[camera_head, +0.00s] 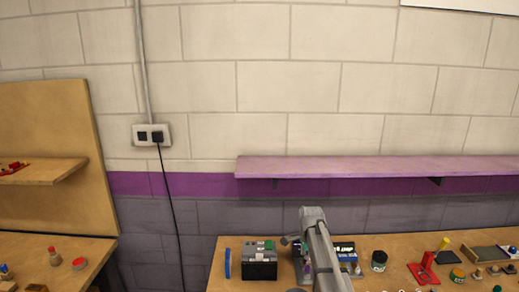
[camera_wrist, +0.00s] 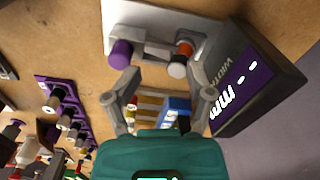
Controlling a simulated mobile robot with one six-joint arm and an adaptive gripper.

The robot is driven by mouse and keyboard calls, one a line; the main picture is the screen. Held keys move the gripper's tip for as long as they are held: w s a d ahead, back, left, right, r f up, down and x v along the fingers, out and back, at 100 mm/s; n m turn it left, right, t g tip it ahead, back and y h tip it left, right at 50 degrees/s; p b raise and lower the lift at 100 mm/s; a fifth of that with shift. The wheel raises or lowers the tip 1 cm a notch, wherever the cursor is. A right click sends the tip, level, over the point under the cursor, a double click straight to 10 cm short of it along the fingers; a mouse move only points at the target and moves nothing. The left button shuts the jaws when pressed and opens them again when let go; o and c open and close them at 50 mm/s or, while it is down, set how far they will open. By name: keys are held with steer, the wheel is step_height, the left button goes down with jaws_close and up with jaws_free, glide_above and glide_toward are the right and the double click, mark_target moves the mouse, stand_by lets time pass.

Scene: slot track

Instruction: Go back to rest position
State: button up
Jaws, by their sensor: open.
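My gripper (camera_wrist: 163,70) shows in the wrist view with its two grey fingers apart and nothing visibly held between the tips. A blue object (camera_wrist: 177,107) shows through the gap between the fingers, partly hidden by my gripper's teal body. In the head view my grey arm reaches over the workbench (camera_head: 390,246), and I cannot make out the fingers there.
A dark box (camera_head: 259,262) and an upright blue piece (camera_head: 228,263) stand left of my arm. A dark jar (camera_head: 379,260) and a red stand (camera_head: 423,272) are to the right. A pink shelf (camera_head: 340,167) crosses the wall. A purple rack (camera_wrist: 66,105) shows in the wrist view.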

steer(key=shift+s+r+p, duration=0.35)
steer(key=shift+s+r, duration=0.1)
steer(key=shift+r, duration=0.2)
steer(key=shift+w, duration=0.15)
steer(key=shift+r+p, duration=0.45)
steer(key=shift+p, duration=0.05)
steer(key=shift+r, duration=0.15)
